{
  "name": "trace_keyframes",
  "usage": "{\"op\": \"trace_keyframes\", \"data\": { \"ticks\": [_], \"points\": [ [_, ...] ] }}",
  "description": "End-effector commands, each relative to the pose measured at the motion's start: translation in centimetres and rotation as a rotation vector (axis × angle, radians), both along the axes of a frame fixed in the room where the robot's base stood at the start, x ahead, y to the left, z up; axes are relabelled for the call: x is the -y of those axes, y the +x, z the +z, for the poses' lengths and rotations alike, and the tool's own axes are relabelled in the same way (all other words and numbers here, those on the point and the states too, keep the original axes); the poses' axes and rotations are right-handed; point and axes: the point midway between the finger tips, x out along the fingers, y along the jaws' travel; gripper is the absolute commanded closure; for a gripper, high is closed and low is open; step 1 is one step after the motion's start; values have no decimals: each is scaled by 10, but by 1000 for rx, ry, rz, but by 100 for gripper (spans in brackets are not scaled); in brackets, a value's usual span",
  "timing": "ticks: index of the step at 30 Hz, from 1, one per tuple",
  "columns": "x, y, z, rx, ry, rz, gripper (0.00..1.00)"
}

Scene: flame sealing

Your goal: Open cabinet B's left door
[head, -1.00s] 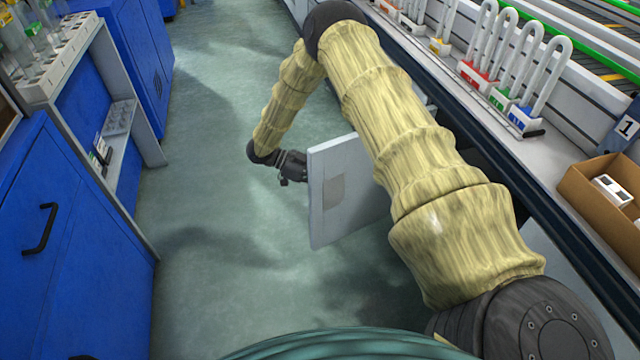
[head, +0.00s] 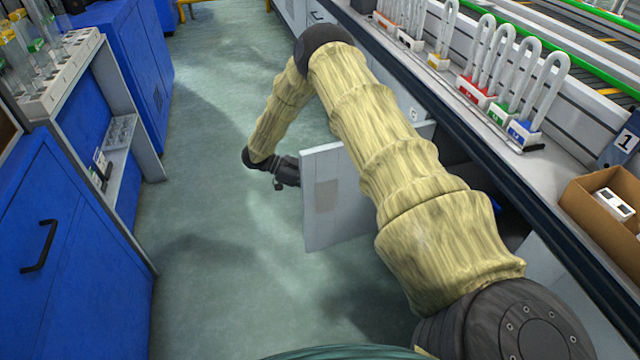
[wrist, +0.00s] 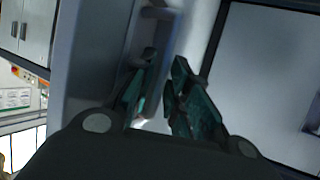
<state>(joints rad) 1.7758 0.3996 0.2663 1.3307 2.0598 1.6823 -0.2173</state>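A light grey cabinet door (head: 322,225) stands swung out from under the right-hand bench into the aisle, with a darker square patch on its face. My arm reaches over and beyond it, hiding part of the door and the cabinet. My gripper (head: 290,170) is at the door's outer left edge; the head view does not show its fingers clearly. In the wrist view the fingers (wrist: 165,88) are spread with a visible gap, close beside a grey upright edge (wrist: 95,60). Dark fittings show near the fingertips; I cannot tell whether they are the handle or touch it.
The right bench (head: 490,125) carries looped white racks and a cardboard box (head: 600,205). Blue cabinets (head: 75,230) with a black handle line the left. The green floor (head: 215,200) between is clear. Another pale panel (head: 412,115) shows behind my arm.

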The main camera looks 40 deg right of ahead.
Motion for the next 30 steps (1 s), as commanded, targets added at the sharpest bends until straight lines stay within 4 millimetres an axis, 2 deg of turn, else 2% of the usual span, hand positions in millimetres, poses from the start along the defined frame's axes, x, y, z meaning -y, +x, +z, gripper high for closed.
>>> {"op": "trace_keyframes", "data": {
  "ticks": [11, 30],
  "points": [
    [0, 3, 2, 1, -2, -3, 81],
    [-59, 73, 40, 0, -3, -3, 81]
  ]
}}
